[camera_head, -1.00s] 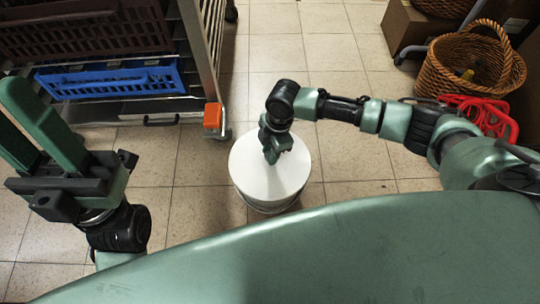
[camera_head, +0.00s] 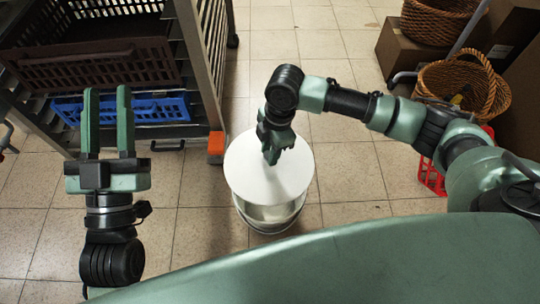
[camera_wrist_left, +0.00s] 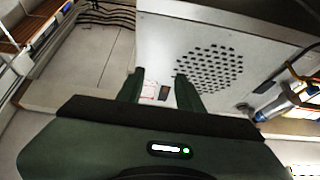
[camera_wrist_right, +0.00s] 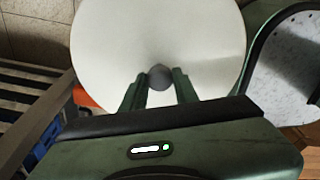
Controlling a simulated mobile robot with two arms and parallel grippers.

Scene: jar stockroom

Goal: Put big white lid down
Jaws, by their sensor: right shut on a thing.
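The big white lid (camera_head: 268,178) is a round disc with a grey knob (camera_wrist_right: 160,77). My right gripper (camera_head: 272,152) is shut on the knob. The lid looks raised over a round container (camera_head: 271,219) on the floor, whose side and rim show below the lid's near edge. The container's inside is mostly hidden, and I cannot tell the exact gap. The lid also fills the middle of the right wrist view (camera_wrist_right: 110,45). My left gripper (camera_head: 107,92) is open and empty at the left, fingers spread, away from the lid.
A metal rack at the left holds a brown crate (camera_head: 90,65) and a blue crate (camera_head: 160,109); an orange block (camera_head: 216,146) sits at its corner. A wicker basket (camera_head: 486,95) and cardboard boxes (camera_head: 412,45) stand at the right. Tiled floor around the container is clear.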

